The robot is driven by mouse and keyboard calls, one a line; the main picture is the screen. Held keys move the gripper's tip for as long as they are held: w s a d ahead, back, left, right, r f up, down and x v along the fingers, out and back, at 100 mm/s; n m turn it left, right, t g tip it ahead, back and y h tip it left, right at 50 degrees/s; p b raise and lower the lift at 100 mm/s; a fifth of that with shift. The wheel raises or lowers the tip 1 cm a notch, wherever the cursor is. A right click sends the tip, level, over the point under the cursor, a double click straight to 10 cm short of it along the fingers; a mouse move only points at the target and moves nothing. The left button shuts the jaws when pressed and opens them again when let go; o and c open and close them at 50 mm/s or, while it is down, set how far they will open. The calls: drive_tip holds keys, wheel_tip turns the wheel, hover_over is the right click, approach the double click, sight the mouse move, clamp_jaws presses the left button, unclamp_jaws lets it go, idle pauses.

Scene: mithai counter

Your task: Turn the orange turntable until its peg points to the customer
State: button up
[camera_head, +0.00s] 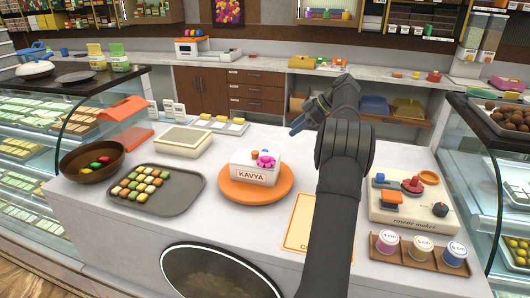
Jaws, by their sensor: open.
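The orange turntable (235,198) lies flat on the pale counter near the middle. A white box (255,174) labelled KAVYA sits on it, its label facing the camera. A pink flower-like piece (265,160) and small blue and orange pieces show on top of the box. I cannot make out the turntable's peg; it may be hidden behind the box. My gripper (297,124) is open and empty, raised behind and to the right of the turntable, apart from it. My dark arm covers the counter right of the turntable.
A grey tray of sweets (152,208) and a brown bowl (76,165) are at left. An orange-edged card (300,222) lies front right of the turntable, partly behind my arm. A cassette-maker board (395,213) and a rack of cups (405,258) stand at right.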

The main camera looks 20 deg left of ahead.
drive_tip(key=x, duration=1.5)
drive_tip(key=shift+a+f, duration=0.2)
drive_tip(key=shift+a, duration=0.05)
clamp_jaws()
